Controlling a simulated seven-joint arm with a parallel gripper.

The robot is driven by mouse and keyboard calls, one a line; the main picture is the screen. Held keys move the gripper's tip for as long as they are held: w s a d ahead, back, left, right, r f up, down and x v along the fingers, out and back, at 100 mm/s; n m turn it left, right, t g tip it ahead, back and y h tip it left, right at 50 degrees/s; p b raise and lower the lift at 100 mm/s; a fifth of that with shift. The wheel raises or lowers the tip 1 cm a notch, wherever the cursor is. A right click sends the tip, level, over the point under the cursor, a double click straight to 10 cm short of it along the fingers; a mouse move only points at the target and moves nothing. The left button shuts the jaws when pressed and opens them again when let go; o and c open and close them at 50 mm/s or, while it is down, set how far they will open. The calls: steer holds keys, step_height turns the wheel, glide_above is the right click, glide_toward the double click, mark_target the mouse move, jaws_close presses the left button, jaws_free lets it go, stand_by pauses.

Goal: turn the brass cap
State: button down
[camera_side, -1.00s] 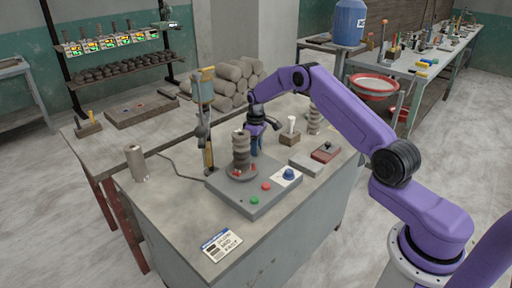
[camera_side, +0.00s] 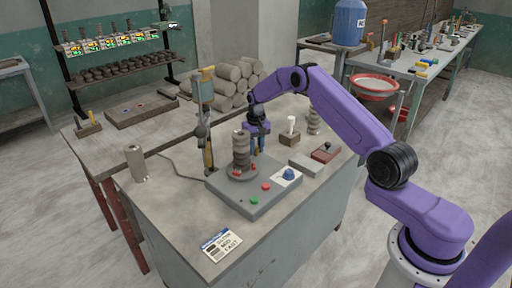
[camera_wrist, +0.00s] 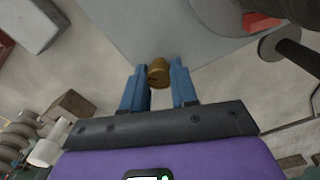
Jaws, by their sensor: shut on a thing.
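The brass cap (camera_wrist: 158,74) shows in the wrist view as a small, gold-brown round piece beside the edge of a grey box. My gripper (camera_wrist: 159,84) has its two blue fingers on either side of the cap and is shut on it. In the side view my gripper (camera_side: 258,143) points down behind the grey box (camera_side: 258,207), just right of a ribbed clay stack (camera_side: 240,148). The cap is hidden there.
The box top carries a turntable with red pieces, a green button (camera_side: 254,199), a red button (camera_side: 266,187) and a blue knob (camera_side: 289,173). A post (camera_side: 207,120) stands left of the stack. A wooden block with a white peg (camera_side: 290,136) stands to the right.

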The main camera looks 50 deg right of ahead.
mark_target(256, 147)
stand_by(0.3)
steer(key=c, duration=0.9)
jaws_free()
steer(key=shift+o, duration=0.2)
steer(key=shift+r, duration=0.1)
step_height(256, 147, up, 17)
steer(key=shift+r, duration=0.15)
